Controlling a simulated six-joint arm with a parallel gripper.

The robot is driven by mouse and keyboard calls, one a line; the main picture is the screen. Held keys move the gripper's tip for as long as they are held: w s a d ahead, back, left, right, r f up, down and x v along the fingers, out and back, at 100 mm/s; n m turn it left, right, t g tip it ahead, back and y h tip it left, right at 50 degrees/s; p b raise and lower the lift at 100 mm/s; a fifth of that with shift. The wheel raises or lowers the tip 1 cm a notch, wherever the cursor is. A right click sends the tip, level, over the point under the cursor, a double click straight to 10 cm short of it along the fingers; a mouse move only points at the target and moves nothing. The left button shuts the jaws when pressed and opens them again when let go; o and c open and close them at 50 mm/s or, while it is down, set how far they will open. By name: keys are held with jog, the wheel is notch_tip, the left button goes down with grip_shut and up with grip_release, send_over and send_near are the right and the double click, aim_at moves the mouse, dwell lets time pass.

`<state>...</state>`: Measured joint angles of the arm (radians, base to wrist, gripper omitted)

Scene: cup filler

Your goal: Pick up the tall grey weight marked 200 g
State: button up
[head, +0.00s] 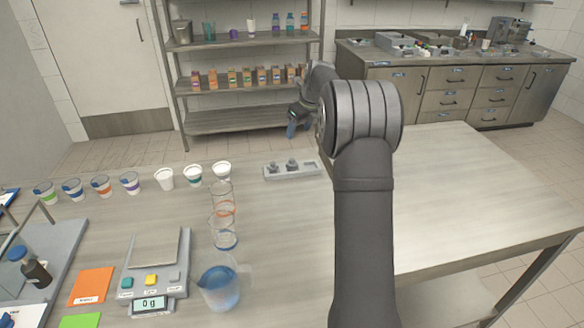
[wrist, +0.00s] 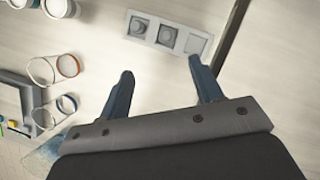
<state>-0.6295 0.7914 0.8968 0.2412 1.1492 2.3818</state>
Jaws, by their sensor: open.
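Two grey weights sit in a pale grey tray (head: 308,171), also in the wrist view (wrist: 207,38). The left weight (head: 273,168) and the weight beside it (head: 291,165) show from above in the wrist view, at left (wrist: 139,26) and middle (wrist: 167,37). The right slot of the tray is empty. I cannot read any mark, so I cannot tell which is the 200 g. My gripper (head: 293,129) hangs above the back of the table. In the wrist view its blue fingers (wrist: 161,69) are apart with nothing between them, short of the tray.
White cups (head: 163,179) stand left of the tray. Clear glasses (head: 222,232) and a beaker of blue liquid (head: 219,290) stand nearer. A scale (head: 153,275) reads 0 g. The table right of my arm is clear. Shelves (head: 245,120) stand behind.

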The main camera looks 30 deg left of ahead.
send_near(292, 159)
jog(key=shift+m, duration=0.4)
jog(key=x, duration=0.5)
jog(key=shift+a, duration=0.3)
jog(key=shift+d+x, duration=0.2)
jog(key=shift+x, duration=1.1)
jog(key=shift+d+x, duration=0.2)
jog(key=shift+x, duration=1.1)
jog(key=shift+s, duration=0.1)
jog(key=c, duration=1.2)
